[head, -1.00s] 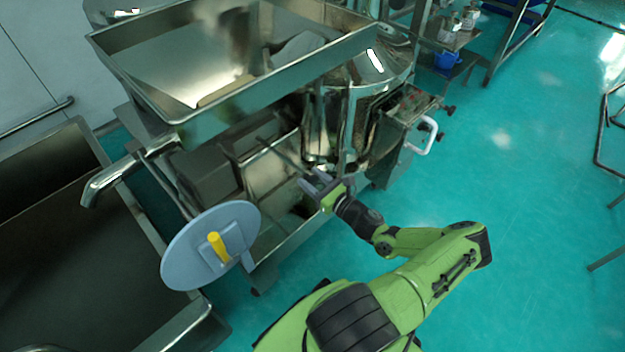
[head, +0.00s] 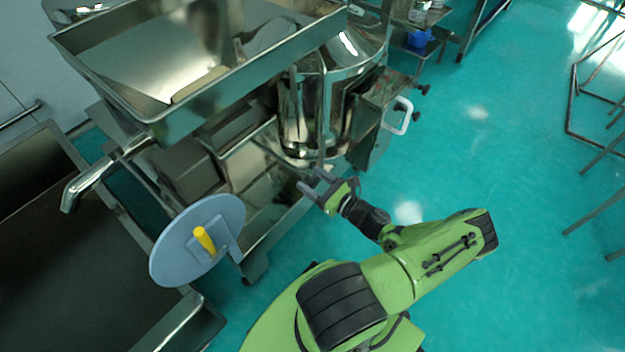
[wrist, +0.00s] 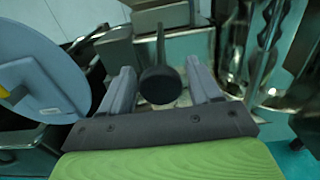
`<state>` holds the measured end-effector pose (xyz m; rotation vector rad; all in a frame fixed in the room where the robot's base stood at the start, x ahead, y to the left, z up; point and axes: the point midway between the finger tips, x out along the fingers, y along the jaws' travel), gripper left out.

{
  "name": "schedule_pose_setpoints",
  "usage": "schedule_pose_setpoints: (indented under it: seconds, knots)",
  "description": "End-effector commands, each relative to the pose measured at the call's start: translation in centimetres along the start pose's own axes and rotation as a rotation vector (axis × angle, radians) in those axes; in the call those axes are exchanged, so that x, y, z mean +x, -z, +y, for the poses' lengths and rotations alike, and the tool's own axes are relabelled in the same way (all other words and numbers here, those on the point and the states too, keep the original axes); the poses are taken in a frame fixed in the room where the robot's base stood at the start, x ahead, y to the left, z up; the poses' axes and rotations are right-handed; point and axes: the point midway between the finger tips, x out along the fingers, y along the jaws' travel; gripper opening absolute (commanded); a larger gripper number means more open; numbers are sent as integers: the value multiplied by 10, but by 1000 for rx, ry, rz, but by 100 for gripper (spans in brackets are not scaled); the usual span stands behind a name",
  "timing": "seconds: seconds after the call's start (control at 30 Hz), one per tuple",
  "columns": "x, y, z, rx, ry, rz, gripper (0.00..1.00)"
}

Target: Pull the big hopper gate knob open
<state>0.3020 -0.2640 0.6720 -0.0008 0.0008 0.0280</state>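The big hopper is a steel trough (head: 215,92) at the upper left in the head view. A dark round knob (wrist: 160,86) on a thin rod (wrist: 160,45) shows in the middle of the wrist view. In the head view the rod (head: 272,155) runs out below the hopper toward my gripper (head: 311,180); the knob is hard to make out there. In the wrist view my gripper (wrist: 160,74) is open, with one finger on each side of the knob. Gaps show between the knob and both fingers.
A grey-blue disc (head: 175,245) with a yellow handle (head: 204,240) stands left of my arm. A steel sieve drum (head: 308,110) and a box with a white handle (head: 397,115) stand behind and right of my gripper.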

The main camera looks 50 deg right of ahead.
Motion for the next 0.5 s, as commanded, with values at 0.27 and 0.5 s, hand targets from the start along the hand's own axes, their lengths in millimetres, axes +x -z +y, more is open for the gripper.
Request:
schedule_pose_setpoints:
  seconds: [0.27, 0.5]
  knots:
    - [0, 0, 0, 0, 0, -1, 68]
    - [-36, -1, -1, 1, 4, 2, 68]
